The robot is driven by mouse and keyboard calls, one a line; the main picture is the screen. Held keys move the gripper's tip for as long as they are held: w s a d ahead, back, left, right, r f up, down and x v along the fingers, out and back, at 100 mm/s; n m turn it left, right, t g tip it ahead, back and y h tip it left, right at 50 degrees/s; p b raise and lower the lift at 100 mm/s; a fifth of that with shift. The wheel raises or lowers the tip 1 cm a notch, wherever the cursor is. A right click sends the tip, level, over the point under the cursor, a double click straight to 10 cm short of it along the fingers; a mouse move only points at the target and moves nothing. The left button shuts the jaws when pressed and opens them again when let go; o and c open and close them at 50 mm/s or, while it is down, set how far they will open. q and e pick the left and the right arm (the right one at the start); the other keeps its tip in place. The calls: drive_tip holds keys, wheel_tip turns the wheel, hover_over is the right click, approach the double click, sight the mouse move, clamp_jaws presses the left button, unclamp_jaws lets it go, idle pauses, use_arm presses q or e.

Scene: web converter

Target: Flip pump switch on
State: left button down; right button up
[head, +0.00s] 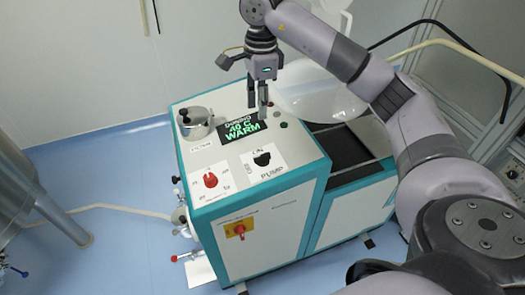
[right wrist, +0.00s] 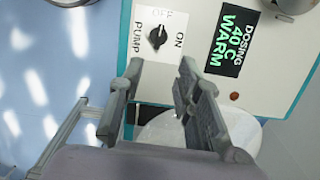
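The pump switch (head: 262,159) is a small black knob on a white plate lettered PUMP, on top of the teal-edged machine. It also shows in the right wrist view (right wrist: 157,37), with OFF above it and ON to its right in that picture. I cannot tell for sure which word it points at. My right gripper (head: 257,115) is above the panel near the display, pointing down. In the right wrist view its fingers (right wrist: 161,72) are apart with nothing between them, and the switch lies beyond the tips, apart from them. My left gripper is not in view.
A dark display (head: 242,128) reads DOSING 40 C WARM, behind the switch. A metal lidded pot (head: 197,123) and a red knob (head: 210,180) are on the panel's left. A red-and-yellow switch (head: 240,230) is on the front. A clear bowl (head: 318,103) stands behind.

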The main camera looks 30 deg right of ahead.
sight(262, 155)
drive_tip(key=f+p, duration=0.1)
drive_tip(key=f, duration=0.4)
drive_tip(key=f+p, duration=0.1)
drive_tip(key=f, duration=0.5)
drive_tip(key=f+p, duration=0.1)
drive_tip(key=f, duration=0.5)
drive_tip(key=shift+d, duration=0.3)
clamp_jaws()
